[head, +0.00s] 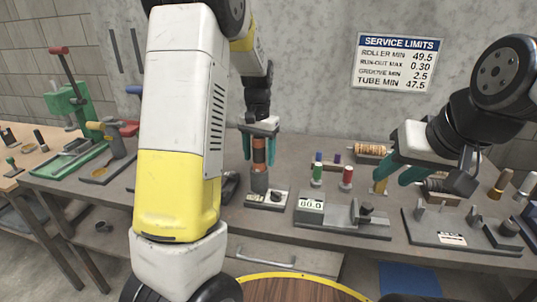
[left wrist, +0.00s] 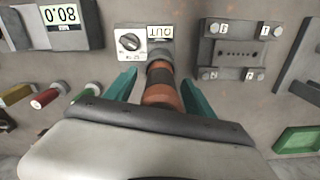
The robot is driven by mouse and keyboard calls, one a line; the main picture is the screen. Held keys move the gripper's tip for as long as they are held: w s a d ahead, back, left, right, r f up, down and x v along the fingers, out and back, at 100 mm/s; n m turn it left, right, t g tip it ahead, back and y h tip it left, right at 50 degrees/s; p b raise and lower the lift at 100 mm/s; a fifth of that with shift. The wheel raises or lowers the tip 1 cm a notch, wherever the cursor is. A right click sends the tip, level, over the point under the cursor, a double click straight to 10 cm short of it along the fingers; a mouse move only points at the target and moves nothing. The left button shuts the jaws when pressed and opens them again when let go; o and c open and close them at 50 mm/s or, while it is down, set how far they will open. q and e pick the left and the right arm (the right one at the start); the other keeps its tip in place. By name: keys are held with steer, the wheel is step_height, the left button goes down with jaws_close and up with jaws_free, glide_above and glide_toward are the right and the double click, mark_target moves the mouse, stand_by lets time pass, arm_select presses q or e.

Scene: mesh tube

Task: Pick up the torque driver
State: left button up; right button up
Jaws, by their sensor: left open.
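My left gripper (head: 259,150) points down with its teal fingers apart, one on each side of an upright orange-brown and black cylinder (head: 259,158), which looks like the torque driver's handle. In the left wrist view the cylinder (left wrist: 160,92) stands between the open fingers (left wrist: 158,90), with gaps visible beside it. Its grey lower part (head: 259,183) stands at a small box (head: 266,197) with a dial and a label. My right gripper (head: 400,176) hangs at the right over the bench, its teal fingers apart and seemingly empty.
A gauge with a display (head: 330,212) stands right of the box, with a green (head: 317,174) and a red (head: 347,177) upright piece behind it. Another fixture (head: 455,235) is at the right. A green press (head: 70,100) stands far left. My own arm hides part of the bench.

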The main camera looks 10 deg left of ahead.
arm_select(q)
steer(key=shift+f, duration=0.4)
steer(key=shift+c, duration=0.4)
jaws_close()
steer(key=shift+r, duration=0.1)
